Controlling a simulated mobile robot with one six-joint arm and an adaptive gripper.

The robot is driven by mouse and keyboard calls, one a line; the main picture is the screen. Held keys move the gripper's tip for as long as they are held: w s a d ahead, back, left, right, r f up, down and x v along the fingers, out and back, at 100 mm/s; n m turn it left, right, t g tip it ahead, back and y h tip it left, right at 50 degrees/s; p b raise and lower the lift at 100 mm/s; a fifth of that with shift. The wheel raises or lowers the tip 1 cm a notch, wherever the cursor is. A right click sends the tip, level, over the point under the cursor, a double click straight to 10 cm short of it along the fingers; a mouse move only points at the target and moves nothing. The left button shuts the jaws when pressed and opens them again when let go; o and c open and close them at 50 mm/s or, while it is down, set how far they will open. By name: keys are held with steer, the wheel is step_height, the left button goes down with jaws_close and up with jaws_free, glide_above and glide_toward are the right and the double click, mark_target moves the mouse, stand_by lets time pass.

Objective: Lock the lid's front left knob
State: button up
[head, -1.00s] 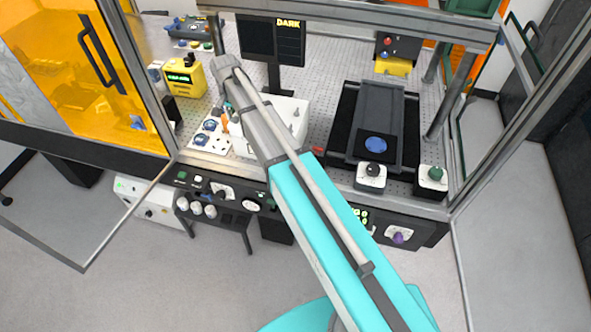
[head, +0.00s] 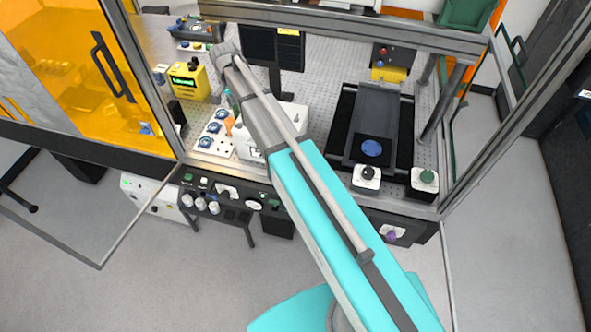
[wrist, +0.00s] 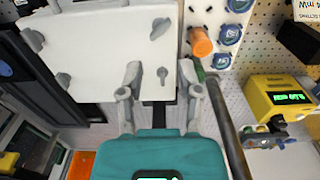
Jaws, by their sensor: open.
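The white lid (wrist: 105,50) lies flat in the wrist view, with grey knobs near its corners. The white unit also shows in the head view (head: 293,117), partly behind my arm. With the wrist view turned about half round from the head view, the front left knob (wrist: 160,28) appears at the lid's upper right, its wing slanted. The knob below it (wrist: 162,74) points straight along the picture. My gripper (wrist: 160,70) is open, its fingers either side of that lower knob in the picture. Contact and height cannot be told. My arm hides the gripper in the head view.
An orange cylinder (wrist: 200,42) and blue-topped sockets (wrist: 230,33) stand close beside the lid. A yellow device (wrist: 282,98) is farther right. In the head view, a metal frame beam (head: 350,27) crosses above the bench, and a dark stage (head: 377,120) stands to the right.

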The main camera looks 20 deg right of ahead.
steer(key=shift+r+p, duration=2.55)
steer(key=shift+r, duration=0.3)
steer(key=s+d+f+n+b, duration=0.2)
steer(key=s+d+f+b, duration=0.2)
steer(key=s+f+b, duration=0.2)
steer(key=s+d+f+n+b, duration=0.2)
steer(key=s+d+f+b, duration=0.3)
steer(key=s, duration=0.5)
steer(key=s+d+f+n+b, duration=0.2)
steer(key=s+d+f+b, duration=0.3)
steer(key=s+f+b, duration=0.2)
steer(key=shift+s, duration=1.1)
